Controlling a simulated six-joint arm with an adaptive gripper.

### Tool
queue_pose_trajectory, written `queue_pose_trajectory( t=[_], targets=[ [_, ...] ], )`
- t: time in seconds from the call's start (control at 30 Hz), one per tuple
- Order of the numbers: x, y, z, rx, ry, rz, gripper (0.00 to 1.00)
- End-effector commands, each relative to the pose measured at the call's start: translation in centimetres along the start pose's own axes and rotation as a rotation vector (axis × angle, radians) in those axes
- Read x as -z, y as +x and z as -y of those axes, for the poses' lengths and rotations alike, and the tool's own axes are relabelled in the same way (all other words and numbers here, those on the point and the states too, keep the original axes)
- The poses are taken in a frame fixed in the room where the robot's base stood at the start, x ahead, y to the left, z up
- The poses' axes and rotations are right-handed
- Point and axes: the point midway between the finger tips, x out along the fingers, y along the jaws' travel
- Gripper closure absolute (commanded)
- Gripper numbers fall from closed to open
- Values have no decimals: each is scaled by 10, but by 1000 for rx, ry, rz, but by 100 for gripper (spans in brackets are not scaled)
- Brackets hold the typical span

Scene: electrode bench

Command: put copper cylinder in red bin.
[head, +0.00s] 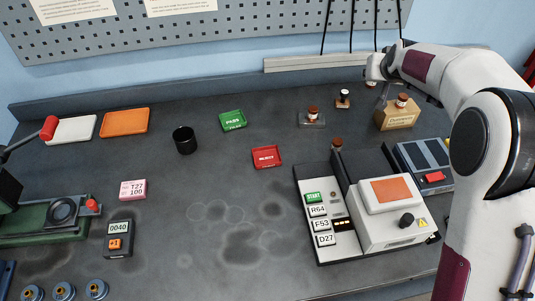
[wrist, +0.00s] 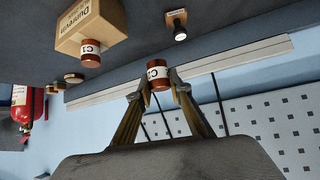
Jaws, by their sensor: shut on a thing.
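My gripper (wrist: 158,82) is shut on a copper-coloured cylinder (wrist: 158,72) with a white label. It holds the cylinder between its fingertips in the wrist view. In the head view my gripper (head: 376,76) is at the back right, above the bench, and the held cylinder (head: 371,84) is small and partly hidden. The red bin (head: 267,157), a shallow tray marked REJECT, lies near the middle of the bench, to the left of and nearer than my gripper. Its visible floor looks empty.
A similar cylinder (head: 403,100) stands on a cardboard-coloured box (head: 396,120) close to my gripper. A small black-knobbed item (head: 343,98) is nearby.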

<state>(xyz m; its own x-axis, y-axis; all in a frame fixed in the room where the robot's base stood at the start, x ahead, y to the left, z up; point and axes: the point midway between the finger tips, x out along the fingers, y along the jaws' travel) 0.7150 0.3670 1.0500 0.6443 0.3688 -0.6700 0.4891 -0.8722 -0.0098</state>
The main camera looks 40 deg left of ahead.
Motion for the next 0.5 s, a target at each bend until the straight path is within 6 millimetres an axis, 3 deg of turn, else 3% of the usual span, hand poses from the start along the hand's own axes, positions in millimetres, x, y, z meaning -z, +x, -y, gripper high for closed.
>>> queue_pose_trajectory(
  t=[0.1, 0.5],
  targets=[
    [-6, -8, 43, 41, -33, 2, 100],
    [-44, -43, 169, 166, -136, 14, 100]
  ],
)
